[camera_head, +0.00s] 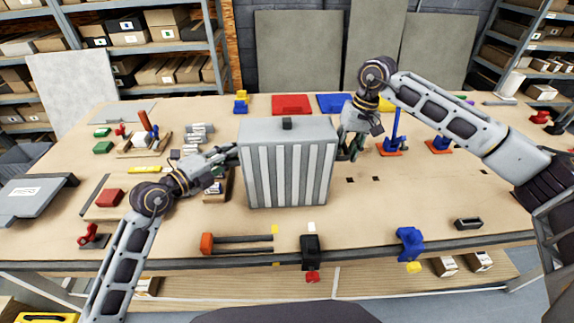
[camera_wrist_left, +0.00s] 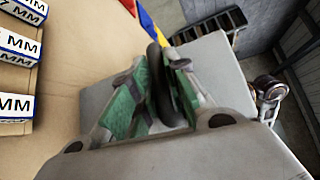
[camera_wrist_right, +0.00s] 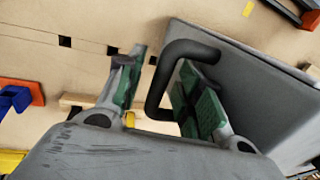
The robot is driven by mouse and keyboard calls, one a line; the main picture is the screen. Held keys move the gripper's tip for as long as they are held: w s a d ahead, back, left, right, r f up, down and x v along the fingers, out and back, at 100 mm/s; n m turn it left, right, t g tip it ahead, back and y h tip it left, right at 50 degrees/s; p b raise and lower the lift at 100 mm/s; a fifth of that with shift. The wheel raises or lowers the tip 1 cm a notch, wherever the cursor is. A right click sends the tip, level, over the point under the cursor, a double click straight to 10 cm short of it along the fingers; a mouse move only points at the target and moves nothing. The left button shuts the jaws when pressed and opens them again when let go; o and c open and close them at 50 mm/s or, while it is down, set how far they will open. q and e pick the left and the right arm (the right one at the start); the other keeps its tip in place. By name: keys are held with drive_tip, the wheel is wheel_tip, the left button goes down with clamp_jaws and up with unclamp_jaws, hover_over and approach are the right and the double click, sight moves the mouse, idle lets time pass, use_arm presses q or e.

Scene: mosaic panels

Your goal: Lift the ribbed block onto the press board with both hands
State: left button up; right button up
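The grey ribbed block (camera_head: 287,175) stands upright on the table, with a small dark knob on top. My left gripper (camera_head: 228,152) is at its left side. In the left wrist view the dark side handle (camera_wrist_left: 160,85) lies between my green-padded left fingers (camera_wrist_left: 158,75); whether they press on it is unclear. My right gripper (camera_head: 350,140) is at the block's right side. In the right wrist view my right fingers (camera_wrist_right: 160,85) are apart, with the dark handle (camera_wrist_right: 155,95) between them and a gap on the left. I cannot identify the press board with certainty.
A red panel (camera_head: 292,104) and a blue panel (camera_head: 334,103) lie behind the block. Blue posts on orange bases (camera_head: 391,148) stand to the right. Clamps (camera_head: 410,243) line the front edge. Small parts crowd the left; the table right of the block is mostly bare.

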use_arm(q)
clamp_jaws()
use_arm(e)
drive_tip(key=shift+c, duration=1.2)
clamp_jaws()
use_arm(q)
drive_tip(key=shift+r, duration=0.15)
use_arm(e)
drive_tip(key=shift+w+r, duration=0.15)
use_arm(q)
drive_tip(key=shift+w+r+p, duration=0.1)
drive_tip(key=shift+r+p, duration=0.15)
drive_tip(key=shift+p, duration=0.1)
use_arm(e)
drive_tip(key=shift+r, duration=0.3)
